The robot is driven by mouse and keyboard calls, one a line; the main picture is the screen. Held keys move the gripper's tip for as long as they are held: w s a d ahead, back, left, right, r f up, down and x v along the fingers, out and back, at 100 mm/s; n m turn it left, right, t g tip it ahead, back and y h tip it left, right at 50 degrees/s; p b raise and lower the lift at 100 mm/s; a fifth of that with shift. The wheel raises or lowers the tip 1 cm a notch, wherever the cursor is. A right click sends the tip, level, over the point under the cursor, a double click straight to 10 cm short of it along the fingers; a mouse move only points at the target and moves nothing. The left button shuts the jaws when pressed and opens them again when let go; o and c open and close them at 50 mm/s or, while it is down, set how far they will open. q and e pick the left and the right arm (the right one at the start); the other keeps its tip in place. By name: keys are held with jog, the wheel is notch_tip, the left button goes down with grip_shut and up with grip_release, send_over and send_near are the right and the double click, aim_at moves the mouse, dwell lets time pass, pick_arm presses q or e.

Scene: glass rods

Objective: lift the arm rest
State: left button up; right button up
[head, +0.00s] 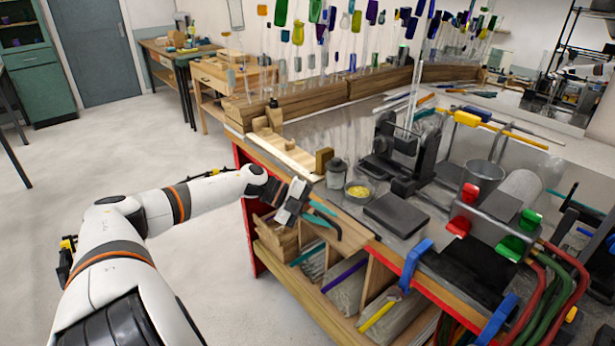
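My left gripper (328,216) is at the front edge of the workbench, beside the open shelves under the top. Its two teal-tipped fingers stand a little apart, and I see nothing held between them. No part is clearly marked as the arm rest. A wooden fixture with a pale plank and upright end blocks (287,150) lies on the bench's left end, beyond the gripper and apart from it. A black stand (398,150) is further right on the bench. My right gripper is not in view.
A grey jar (336,173), a dish of yellow material (359,190) and a dark flat block (396,214) stand near the front edge. Upright glass rods line the back. The floor at left is clear.

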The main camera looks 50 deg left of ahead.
pick_arm(q)
jog(key=v, duration=0.4)
jog(key=shift+s+a, duration=0.2)
jog(key=shift+a, duration=0.05)
jog(key=p+v, duration=0.2)
jog(key=v, duration=0.4)
jog(key=shift+r, duration=0.3)
jog(key=shift+a, duration=0.1)
